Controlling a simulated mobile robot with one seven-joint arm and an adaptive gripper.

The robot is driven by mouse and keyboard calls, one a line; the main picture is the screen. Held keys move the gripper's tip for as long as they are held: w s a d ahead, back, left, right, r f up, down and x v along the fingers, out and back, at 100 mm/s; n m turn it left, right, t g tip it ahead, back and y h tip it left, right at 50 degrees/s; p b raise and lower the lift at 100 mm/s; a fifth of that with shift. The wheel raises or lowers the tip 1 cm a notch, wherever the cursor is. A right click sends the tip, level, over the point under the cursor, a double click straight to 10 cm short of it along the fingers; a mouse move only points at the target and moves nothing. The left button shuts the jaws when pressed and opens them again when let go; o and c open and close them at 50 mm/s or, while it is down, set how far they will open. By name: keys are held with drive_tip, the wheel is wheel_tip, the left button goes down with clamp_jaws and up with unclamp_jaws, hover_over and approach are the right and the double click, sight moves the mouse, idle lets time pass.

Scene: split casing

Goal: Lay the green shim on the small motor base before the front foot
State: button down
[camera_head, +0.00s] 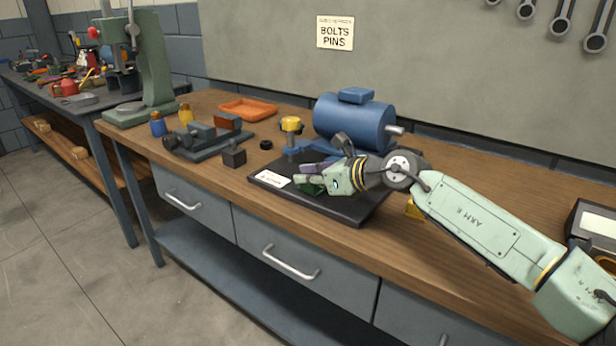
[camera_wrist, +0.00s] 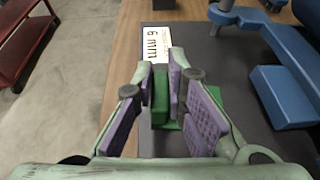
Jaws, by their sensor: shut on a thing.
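The green shim (camera_wrist: 160,104) is between the purple pads of my gripper (camera_wrist: 162,78) in the wrist view, and the jaws are shut on it. In the head view the dark green shim (camera_head: 311,189) shows only in part beside my gripper (camera_head: 306,180). My gripper is over the black base plate (camera_head: 345,208); I cannot tell whether the shim touches the plate. The blue motor (camera_head: 352,122) stands behind my gripper. In the wrist view, blue foot parts (camera_wrist: 285,97) are right of the jaws on the dark plate (camera_wrist: 215,62). My arm hides part of the motor's underside.
A white label (camera_head: 273,180) lies on the plate's left part. A yellow-topped post (camera_head: 291,126) stands left of the motor. A dark vise (camera_head: 205,138), a small dark block (camera_head: 234,157) and an orange tray (camera_head: 248,110) are farther left. The bench's front left is clear.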

drive_tip(key=shift+f+b, duration=0.5)
drive_tip(key=shift+b, duration=0.15)
drive_tip(key=c, duration=1.5)
unclamp_jaws()
drive_tip(key=shift+c, duration=0.2)
drive_tip(key=shift+r, duration=0.1)
drive_tip(key=shift+r+p, duration=1.65)
drive_tip(key=shift+r, duration=2.3)
